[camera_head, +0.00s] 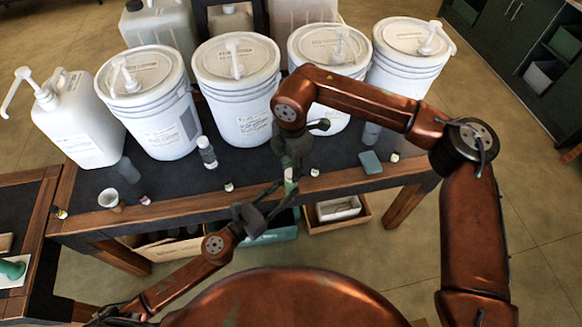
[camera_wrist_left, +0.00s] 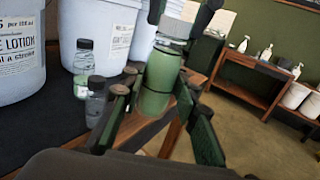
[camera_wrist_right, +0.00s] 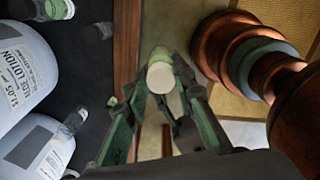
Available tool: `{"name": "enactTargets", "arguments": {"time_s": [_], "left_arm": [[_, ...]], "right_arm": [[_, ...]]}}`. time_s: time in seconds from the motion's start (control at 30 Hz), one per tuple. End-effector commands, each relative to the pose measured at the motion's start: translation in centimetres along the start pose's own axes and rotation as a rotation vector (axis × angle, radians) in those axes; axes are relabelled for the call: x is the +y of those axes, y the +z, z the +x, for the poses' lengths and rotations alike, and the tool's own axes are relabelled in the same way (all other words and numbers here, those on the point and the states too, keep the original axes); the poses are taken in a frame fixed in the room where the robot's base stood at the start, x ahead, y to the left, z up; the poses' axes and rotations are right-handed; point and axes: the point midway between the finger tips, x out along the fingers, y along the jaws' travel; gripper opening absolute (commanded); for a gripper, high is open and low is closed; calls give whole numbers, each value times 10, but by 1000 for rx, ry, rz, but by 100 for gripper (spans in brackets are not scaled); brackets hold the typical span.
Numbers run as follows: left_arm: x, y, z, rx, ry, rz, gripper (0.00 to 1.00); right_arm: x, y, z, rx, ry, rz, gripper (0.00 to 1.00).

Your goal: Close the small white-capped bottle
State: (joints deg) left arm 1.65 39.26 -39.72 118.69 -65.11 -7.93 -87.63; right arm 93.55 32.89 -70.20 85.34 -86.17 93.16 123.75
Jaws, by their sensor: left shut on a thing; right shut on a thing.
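A small bottle of green liquid (camera_wrist_left: 158,85) is held up off the table in my left gripper (camera_wrist_left: 157,97), whose fingers are shut on its sides. It also shows as a small pale shape between the grippers in the head view (camera_head: 289,175). My right gripper (camera_wrist_right: 158,92) comes from above and is shut on the round white cap (camera_wrist_right: 161,77) at the top of the bottle.
Several white pump buckets (camera_head: 238,62) stand along the back of the black table (camera_head: 240,200). Small bottles, including a clear one (camera_head: 207,152), and a teal block (camera_head: 370,162) stand or lie nearer the front. Open boxes (camera_head: 338,208) sit below the table.

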Motion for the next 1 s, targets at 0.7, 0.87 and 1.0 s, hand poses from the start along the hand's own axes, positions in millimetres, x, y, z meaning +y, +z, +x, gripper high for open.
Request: {"name": "enactTargets", "arguments": {"time_s": [0.7, 0.87, 1.0], "left_arm": [[0, 0, 0, 0, -1, 0, 0], [0, 0, 0, -1, -1, 0, 0], [0, 0, 0, -1, -1, 0, 0]], "right_arm": [[-1, 0, 0, 0, 1, 238, 44], [-1, 0, 0, 0, 0, 237, 44], [0, 0, -10, 0, 2, 238, 44]]}}
